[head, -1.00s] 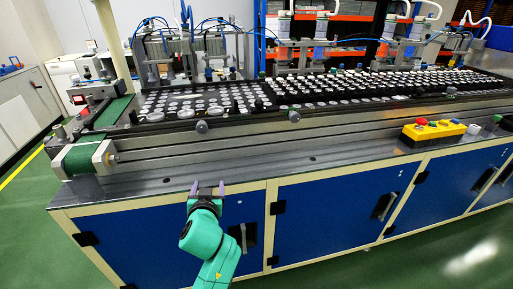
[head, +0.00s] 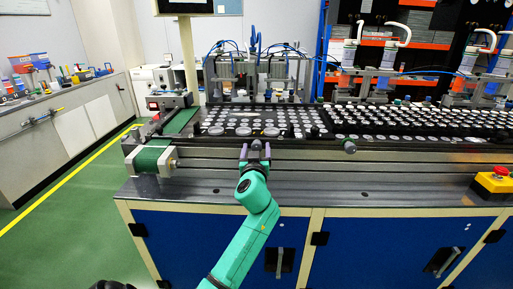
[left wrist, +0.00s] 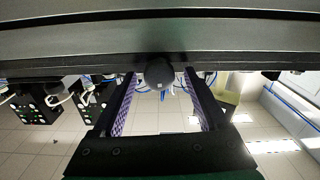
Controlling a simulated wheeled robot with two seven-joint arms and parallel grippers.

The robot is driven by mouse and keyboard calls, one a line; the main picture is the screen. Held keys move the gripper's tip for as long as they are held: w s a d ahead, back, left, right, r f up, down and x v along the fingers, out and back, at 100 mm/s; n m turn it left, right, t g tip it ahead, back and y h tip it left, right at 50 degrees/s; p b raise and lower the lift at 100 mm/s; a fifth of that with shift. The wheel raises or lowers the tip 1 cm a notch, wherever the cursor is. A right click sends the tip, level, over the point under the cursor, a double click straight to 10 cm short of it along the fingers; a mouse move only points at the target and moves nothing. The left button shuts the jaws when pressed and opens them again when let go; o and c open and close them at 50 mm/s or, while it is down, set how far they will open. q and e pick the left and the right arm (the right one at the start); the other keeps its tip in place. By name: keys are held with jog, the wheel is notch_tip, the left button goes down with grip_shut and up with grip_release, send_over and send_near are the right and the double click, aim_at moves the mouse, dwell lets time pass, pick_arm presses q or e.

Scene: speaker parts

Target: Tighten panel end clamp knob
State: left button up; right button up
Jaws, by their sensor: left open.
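A dark round clamp knob (left wrist: 159,73) sits on the front rail of the machine, in the middle of the left wrist view. In the head view the same knob (head: 256,144) is partly hidden by my left gripper (head: 255,151). The left gripper is open, with one finger on each side of the knob near the fingertips. In the left wrist view a gap shows between the fingers (left wrist: 160,88) and the knob. A second, similar knob (head: 350,147) is on the rail farther right. My right gripper is not in view.
The metal rail and ledge (head: 330,188) run along the machine's front. Trays of small round parts (head: 262,121) lie behind the rail. A green conveyor end (head: 152,160) is at left, a yellow box with a red button (head: 497,178) at right.

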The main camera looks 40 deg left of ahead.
pick_arm(q)
grip_shut()
jog(key=shift+m, duration=0.4)
jog(key=m, duration=0.3)
jog(key=shift+d+m, duration=0.1)
jog(key=shift+m, duration=0.2)
jog(key=m+p, duration=0.1)
jog(key=m, duration=0.3)
jog(key=shift+m, duration=0.3)
jog(key=m+p, duration=0.1)
jog(key=m, duration=0.3)
jog(key=shift+w+f+m+p, duration=0.1)
jog(key=shift+m+p, duration=0.2)
jog(key=shift+p, duration=0.05)
jog(key=m+p, duration=0.1)
jog(key=m, duration=0.2)
jog(key=shift+f+m, duration=0.15)
jog(key=shift+m, duration=0.25)
jog(key=shift+d+f+m+p, duration=0.1)
jog(key=shift+m+p, duration=0.3)
jog(key=shift+m, duration=0.3)
